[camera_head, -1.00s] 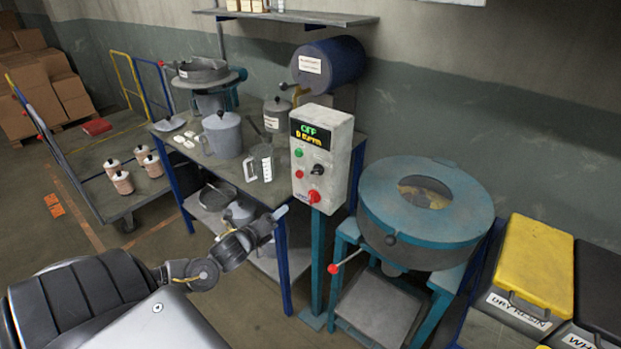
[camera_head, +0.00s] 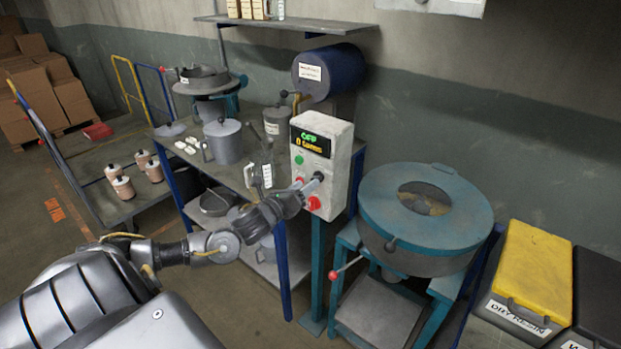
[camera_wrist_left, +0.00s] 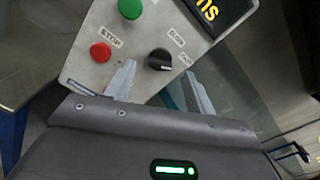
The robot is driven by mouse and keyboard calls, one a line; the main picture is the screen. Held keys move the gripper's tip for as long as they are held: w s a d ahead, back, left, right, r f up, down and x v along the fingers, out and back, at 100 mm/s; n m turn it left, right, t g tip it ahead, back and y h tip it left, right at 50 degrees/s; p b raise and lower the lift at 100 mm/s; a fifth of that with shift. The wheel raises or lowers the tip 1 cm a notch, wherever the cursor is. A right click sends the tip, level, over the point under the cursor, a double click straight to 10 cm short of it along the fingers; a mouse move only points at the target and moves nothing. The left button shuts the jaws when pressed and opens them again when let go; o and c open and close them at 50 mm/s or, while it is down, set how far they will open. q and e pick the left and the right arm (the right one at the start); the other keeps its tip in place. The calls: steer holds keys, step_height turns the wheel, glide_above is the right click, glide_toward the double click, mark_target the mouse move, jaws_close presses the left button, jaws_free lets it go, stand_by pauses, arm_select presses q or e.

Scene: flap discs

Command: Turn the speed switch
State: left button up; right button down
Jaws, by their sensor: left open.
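The speed switch is a black knob (camera_wrist_left: 159,60) on the front of a pale control box (camera_head: 342,160). In the left wrist view it sits just beyond and between the fingertips of my left gripper (camera_wrist_left: 160,80), which is open; the fingers look apart from it. A green button (camera_wrist_left: 130,8) and a red stop button (camera_wrist_left: 100,52) are beside the knob. My right gripper is out of view.
A larger red button (camera_head: 314,203) is low on the box. A teal round machine (camera_head: 465,205) stands right of it. A workbench (camera_head: 235,180) with a lidded grey pot (camera_head: 222,142) and a clear jug is at left. Lidded bins (camera_head: 535,270) stand at far right.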

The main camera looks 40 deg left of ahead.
arm_select(q)
steer(key=w, duration=0.3)
steer(key=shift+w+p, duration=0.3)
